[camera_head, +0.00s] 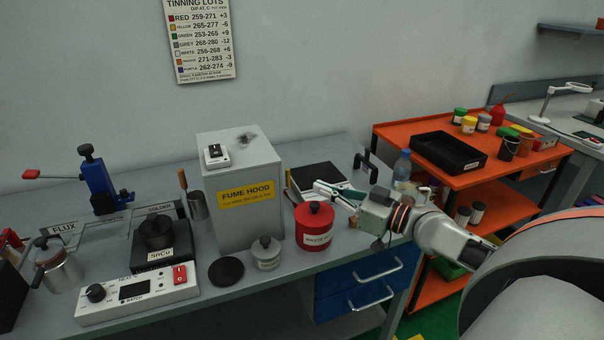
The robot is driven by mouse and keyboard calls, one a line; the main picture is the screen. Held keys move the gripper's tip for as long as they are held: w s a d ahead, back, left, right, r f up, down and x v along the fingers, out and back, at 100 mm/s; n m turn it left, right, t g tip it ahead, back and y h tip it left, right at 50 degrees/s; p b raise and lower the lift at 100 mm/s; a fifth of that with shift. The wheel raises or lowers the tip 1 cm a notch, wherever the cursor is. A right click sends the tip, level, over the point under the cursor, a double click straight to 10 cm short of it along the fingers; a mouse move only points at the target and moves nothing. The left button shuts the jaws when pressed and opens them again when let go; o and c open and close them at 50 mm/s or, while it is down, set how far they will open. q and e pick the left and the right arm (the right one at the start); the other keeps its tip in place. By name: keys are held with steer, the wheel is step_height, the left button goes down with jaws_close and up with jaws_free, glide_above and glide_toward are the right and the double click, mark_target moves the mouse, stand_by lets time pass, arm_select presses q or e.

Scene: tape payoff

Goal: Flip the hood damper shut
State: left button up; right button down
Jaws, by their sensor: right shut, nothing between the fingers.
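The fume hood (238,204) is a grey box with a yellow label, standing on the workbench at the back. On its flat top sits a small white plate with a black part (216,155), which looks like the damper; its exact position is too small to tell. A dark patch (246,139) lies behind it on the top. My right gripper (322,188) is shut and empty, to the right of the hood and apart from it, above and behind the red canister (315,225). My left gripper is not in view.
A heating unit (138,292) with a dark pot stands front left. A small grey jar (266,253) and a dark disc (226,271) lie before the hood. A dark pad (318,177) lies behind my gripper. An orange cart (392,133) stands at the right.

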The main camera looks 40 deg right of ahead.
steer(key=p+x, duration=0.2)
steer(key=x, duration=0.3)
steer(key=shift+w+a+r, duration=0.15)
steer(key=shift+w, duration=0.2)
arm_select(q)
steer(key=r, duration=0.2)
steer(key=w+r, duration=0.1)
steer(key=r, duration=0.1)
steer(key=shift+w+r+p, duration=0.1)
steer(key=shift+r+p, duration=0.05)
steer(key=shift+p, duration=0.15)
arm_select(e)
steer(key=shift+w+a, duration=0.25)
steer(key=shift+w, duration=0.35)
steer(key=shift+w, duration=0.1)
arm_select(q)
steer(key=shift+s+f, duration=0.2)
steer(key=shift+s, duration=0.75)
